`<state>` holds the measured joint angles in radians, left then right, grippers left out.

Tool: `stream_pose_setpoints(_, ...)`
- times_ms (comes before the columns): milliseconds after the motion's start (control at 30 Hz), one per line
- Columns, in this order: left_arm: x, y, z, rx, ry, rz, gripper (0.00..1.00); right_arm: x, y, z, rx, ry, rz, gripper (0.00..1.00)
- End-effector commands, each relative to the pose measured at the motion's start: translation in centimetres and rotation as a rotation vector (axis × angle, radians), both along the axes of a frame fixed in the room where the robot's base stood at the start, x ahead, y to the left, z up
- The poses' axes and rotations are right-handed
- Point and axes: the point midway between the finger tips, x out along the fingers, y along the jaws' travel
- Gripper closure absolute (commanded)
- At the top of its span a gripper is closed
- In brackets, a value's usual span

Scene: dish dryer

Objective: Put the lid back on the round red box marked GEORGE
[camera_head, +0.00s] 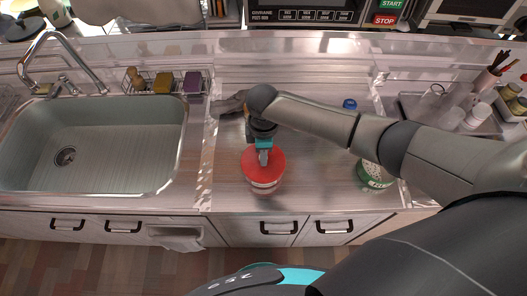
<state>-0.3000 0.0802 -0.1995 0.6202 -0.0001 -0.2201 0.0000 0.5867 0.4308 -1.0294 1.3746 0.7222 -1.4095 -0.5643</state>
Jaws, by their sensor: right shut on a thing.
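The round red box (265,186) stands on the steel counter near its front edge, with a pale band around its side. The marking on it is too small to read. A red lid (273,165) shows directly over the box, and I cannot tell whether it rests on the rim or hangs slightly above it. My right gripper (264,158) points down at the middle of the lid and is shut on it. The gripper hides part of the lid's top. My left gripper is not in view.
A green tin (373,175) stands to the right, partly behind my right arm. A small blue item (349,104) is farther back. The sink (90,150) is at left, with a sponge rack (163,84) behind it. A tray (485,129) of items is at right.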

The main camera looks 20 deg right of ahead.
Motion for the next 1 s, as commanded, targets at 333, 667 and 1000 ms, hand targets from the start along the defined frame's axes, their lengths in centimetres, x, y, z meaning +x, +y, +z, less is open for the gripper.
stream_pose_setpoints(333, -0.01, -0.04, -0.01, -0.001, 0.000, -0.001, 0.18, 0.00, -0.02, 0.00, 0.000, 0.000, 0.000, 0.52)
stream_pose_setpoints(667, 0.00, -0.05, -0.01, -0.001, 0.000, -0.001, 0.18, -0.01, -0.03, 0.00, -0.001, 0.000, 0.000, 0.35)
stream_pose_setpoints(1000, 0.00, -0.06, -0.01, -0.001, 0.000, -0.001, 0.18, 0.00, -0.04, 0.00, -0.001, 0.000, 0.000, 0.07)
